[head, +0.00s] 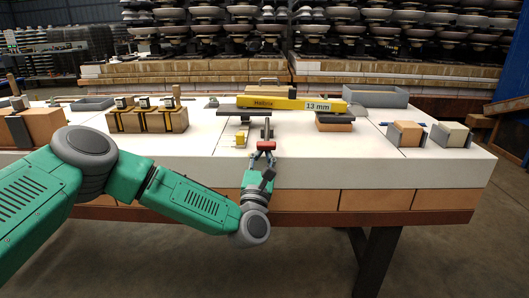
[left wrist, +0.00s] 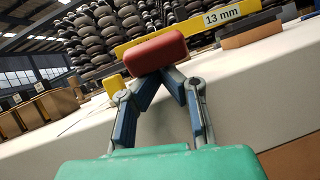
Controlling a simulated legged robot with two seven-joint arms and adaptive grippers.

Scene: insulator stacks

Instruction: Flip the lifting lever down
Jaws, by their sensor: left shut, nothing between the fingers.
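The lifting lever shows its red grip (head: 266,145) in front of a long yellow bar (head: 290,104) marked "13 mm"; a grey piece stands behind the grip. The lever's exact angle is hard to tell. My left gripper (head: 264,158) reaches up to the grip from the table's front side, its fingers shut and empty. In the left wrist view, the red grip (left wrist: 155,52) lies just past the fingertips (left wrist: 166,76) and overlaps them; whether they touch is unclear. My right gripper is out of view.
A small yellow part (head: 240,140) stands just left of the lever. Wooden blocks with black-and-yellow pieces (head: 147,120) stand at the left. Two holders with blocks (head: 405,133) are at the right. A grey tray (head: 375,97) lies behind. The white tabletop (head: 345,150) right of the lever is clear.

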